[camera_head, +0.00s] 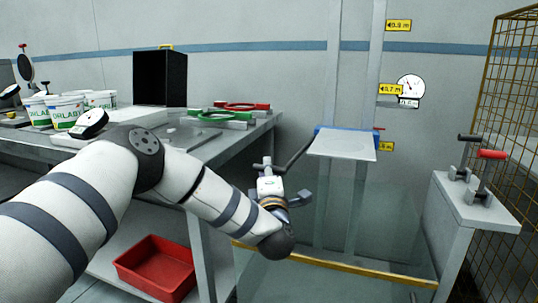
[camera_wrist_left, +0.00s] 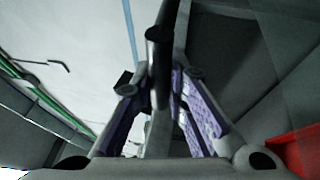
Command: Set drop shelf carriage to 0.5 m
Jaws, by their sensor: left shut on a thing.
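The drop shelf carriage shows in the head view as a pale shelf plate (camera_head: 343,147) with a blue edge on two grey uprights (camera_head: 355,90). Yellow height labels run beside the uprights: an upper one (camera_head: 398,25), one reading 0.7 m (camera_head: 390,89), and one (camera_head: 386,147) level with the plate, partly hidden. My left gripper (camera_head: 268,168) is left of the plate and shut on a dark handle. A dark bar (camera_head: 295,155) runs from there towards the carriage. In the wrist view, the dark handle (camera_wrist_left: 157,55) stands between the purple-padded fingers (camera_wrist_left: 160,105). My right gripper is out of view.
A clear guard with a yellow rim (camera_head: 350,267) stands before the uprights. A grey pedestal (camera_head: 465,205) with black and red levers is at right, near a yellow mesh cage (camera_head: 510,110). A bench (camera_head: 235,140) with tubs stands left, a red bin (camera_head: 157,265) below.

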